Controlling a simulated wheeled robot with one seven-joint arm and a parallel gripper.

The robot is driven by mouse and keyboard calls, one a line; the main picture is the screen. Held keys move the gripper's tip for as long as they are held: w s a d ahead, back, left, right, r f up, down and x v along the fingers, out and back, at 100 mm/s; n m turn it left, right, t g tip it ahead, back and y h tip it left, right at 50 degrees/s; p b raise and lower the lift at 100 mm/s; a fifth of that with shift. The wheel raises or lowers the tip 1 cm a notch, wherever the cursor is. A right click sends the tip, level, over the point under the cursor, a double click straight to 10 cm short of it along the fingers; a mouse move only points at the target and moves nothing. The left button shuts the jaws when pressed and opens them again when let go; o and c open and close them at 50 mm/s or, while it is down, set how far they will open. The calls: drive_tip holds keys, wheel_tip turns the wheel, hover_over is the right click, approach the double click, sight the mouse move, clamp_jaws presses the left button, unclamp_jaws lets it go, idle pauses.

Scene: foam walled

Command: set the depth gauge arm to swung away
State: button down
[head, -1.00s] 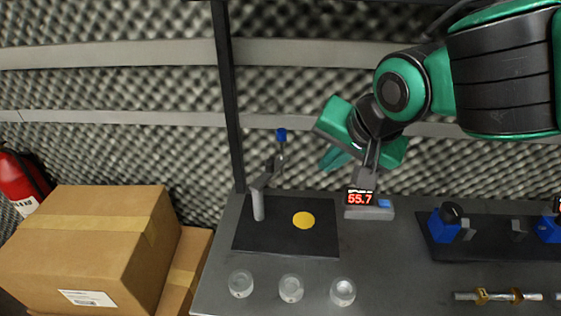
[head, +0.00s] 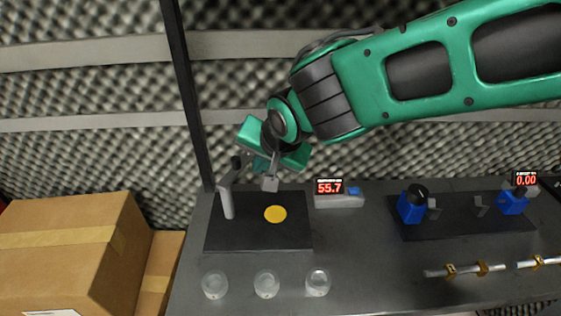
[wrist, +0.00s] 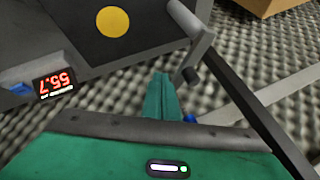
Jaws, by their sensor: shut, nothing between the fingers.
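The depth gauge stand has a grey post (head: 228,203) on the left of a black plate (head: 235,238). From its top, the grey arm (head: 231,178) reaches toward the back wall; in the wrist view the arm (wrist: 201,47) points off the plate, clear of the yellow disc. The gauge's dark end (wrist: 191,75) and blue cap (wrist: 189,118) show there; my gripper hides the cap in the head view. The yellow disc (head: 275,214) lies uncovered on the plate. My gripper (head: 262,164) is shut and empty, just right of the arm; its teal fingers (wrist: 161,97) are close beside the gauge. Contact cannot be told.
A red-digit display (head: 329,187) reading 55.7 stands right of the plate. Several glass dishes (head: 266,284) line the bench front. Blue devices (head: 411,207) and metal rods (head: 480,268) are at right. A dark upright bar (head: 183,95) rises behind the stand. Cardboard boxes (head: 60,265) are at left.

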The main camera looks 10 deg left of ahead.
sight(246, 162)
drive_tip(key=shift+w+a, duration=0.25)
drive_tip(key=shift+a, duration=0.5)
drive_tip(key=shift+w+a, duration=0.25)
drive_tip(key=shift+a, duration=0.35)
drive_tip(key=shift+a+r, duration=0.15)
